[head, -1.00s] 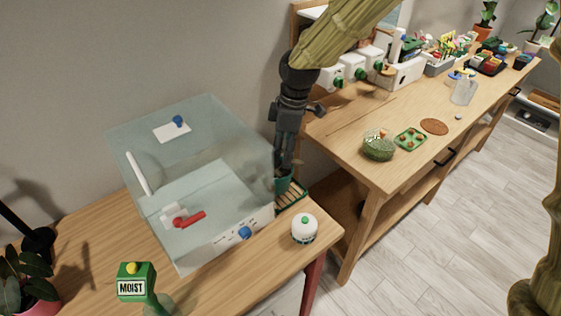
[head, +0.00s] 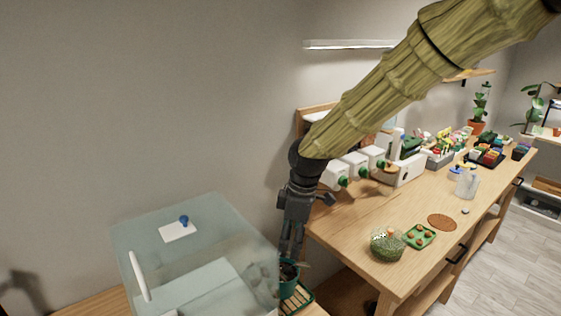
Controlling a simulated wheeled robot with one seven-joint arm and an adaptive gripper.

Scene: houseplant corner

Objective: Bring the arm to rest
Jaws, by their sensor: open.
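My gripper (head: 291,248) hangs from the end of my arm with its fingers pointing down. It is open, at the right side of the clear box. A small dark green pot (head: 289,275) with a bit of plant is right below the fingertips. The fingers overlap the pot's top in this view, and I cannot tell whether they touch it. The pot stands on a green slatted tray (head: 300,298) at the bottom edge of the picture.
A clear box (head: 205,235) with a blue knob stands close left of my gripper.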

